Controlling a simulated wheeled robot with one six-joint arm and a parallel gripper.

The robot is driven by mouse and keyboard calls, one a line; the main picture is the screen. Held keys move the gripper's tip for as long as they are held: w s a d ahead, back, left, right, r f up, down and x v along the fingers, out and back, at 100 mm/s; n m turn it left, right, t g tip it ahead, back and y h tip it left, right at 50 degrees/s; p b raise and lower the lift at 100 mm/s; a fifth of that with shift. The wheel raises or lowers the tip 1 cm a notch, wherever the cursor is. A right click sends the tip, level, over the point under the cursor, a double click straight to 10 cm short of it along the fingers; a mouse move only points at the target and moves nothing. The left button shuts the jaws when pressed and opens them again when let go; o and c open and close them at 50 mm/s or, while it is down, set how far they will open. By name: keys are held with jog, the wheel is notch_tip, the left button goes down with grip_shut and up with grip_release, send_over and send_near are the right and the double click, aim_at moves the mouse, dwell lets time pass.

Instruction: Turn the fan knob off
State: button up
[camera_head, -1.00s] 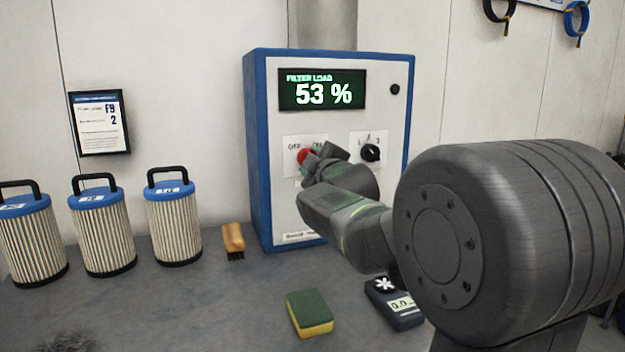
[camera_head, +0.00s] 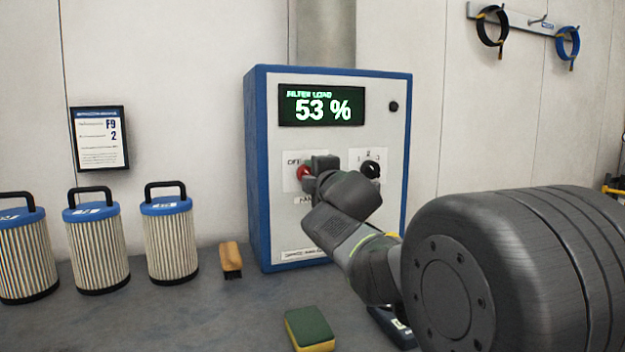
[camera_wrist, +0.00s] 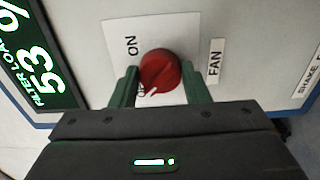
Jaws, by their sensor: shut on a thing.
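The red fan knob (camera_head: 303,172) is on the front of the blue and white control box (camera_head: 258,170). In the wrist view, the knob (camera_wrist: 160,68) sits between the two greenish fingers of my gripper (camera_wrist: 160,84), which is shut on it. The ON label (camera_wrist: 131,46) is at its upper left, and the OFF label, partly hidden, is at its lower left. In the head view, my gripper (camera_head: 314,170) covers part of the knob.
A black selector knob (camera_head: 370,169) is right of the fan knob. The display (camera_head: 322,104) reads filter load 53 %. Several filter cartridges (camera_head: 170,245), a brush (camera_head: 231,258) and a sponge (camera_head: 310,328) stand or lie on the bench. A dark meter (camera_head: 392,325) is partly behind my arm.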

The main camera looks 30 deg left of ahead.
dwell(0.3)
jog(key=o, duration=1)
jog(key=shift+p+v, duration=1.1)
jog(key=shift+v, duration=5.8)
jog(key=shift+w+a, duration=0.1)
jog(key=shift+w, duration=0.05)
jog(key=b+x, duration=0.2)
jog(key=x, duration=1.1)
jog(key=shift+w+a, duration=0.15)
jog(key=shift+a, duration=0.1)
